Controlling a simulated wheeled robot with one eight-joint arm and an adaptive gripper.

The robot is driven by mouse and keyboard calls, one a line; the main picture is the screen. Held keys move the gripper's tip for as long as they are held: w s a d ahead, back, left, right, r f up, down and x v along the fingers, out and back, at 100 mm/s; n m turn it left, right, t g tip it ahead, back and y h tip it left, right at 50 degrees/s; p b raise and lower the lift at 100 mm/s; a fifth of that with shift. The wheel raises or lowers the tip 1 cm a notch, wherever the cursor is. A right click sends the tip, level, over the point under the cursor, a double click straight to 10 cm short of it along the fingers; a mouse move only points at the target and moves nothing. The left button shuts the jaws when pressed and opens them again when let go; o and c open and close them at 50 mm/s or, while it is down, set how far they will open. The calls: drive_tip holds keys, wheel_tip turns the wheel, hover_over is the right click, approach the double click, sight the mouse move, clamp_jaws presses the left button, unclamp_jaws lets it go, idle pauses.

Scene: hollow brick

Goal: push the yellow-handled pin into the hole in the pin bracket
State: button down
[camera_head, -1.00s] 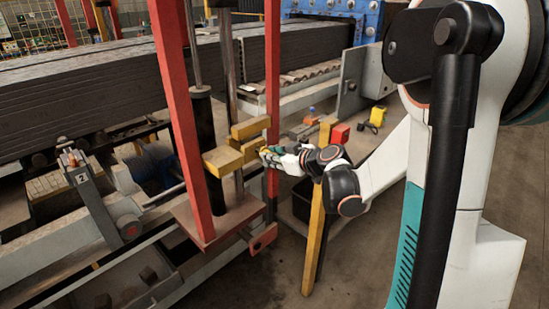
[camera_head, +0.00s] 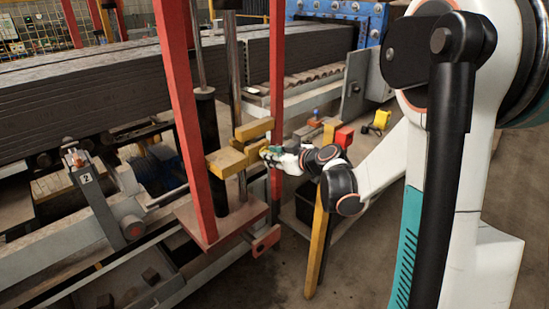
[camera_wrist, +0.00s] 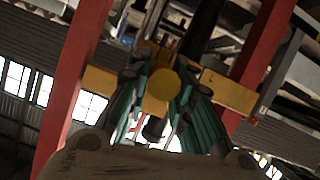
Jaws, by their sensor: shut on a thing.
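My gripper (camera_head: 267,153) is at the right side of the yellow pin bracket (camera_head: 228,162), between the two red posts. In the wrist view its teal fingers (camera_wrist: 160,95) close around the rounded yellow handle of the pin (camera_wrist: 162,84). The yellow bracket (camera_wrist: 232,92) spans behind the handle in that view. The pin's shaft and the hole are hidden, so I cannot tell how far the pin sits in the bracket. In the head view the handle cannot be told apart from the fingers and bracket.
Red posts (camera_head: 186,120) and (camera_head: 275,80) stand on either side of the bracket. A yellow post (camera_head: 318,240) stands just below my forearm. A red box (camera_head: 344,137) and a yellow item (camera_head: 381,119) are beyond it. Open floor lies at the lower right.

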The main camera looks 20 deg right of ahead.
drive_tip(key=shift+w+a, duration=0.1)
drive_tip(key=shift+w, duration=0.15)
drive_tip(key=c, duration=1.3)
unclamp_jaws()
drive_tip(key=shift+c, duration=0.2)
drive_tip(key=shift+s, duration=0.15)
drive_tip(key=v, duration=1.1)
drive_tip(key=shift+s+r, duration=0.25)
drive_tip(key=shift+s, duration=0.05)
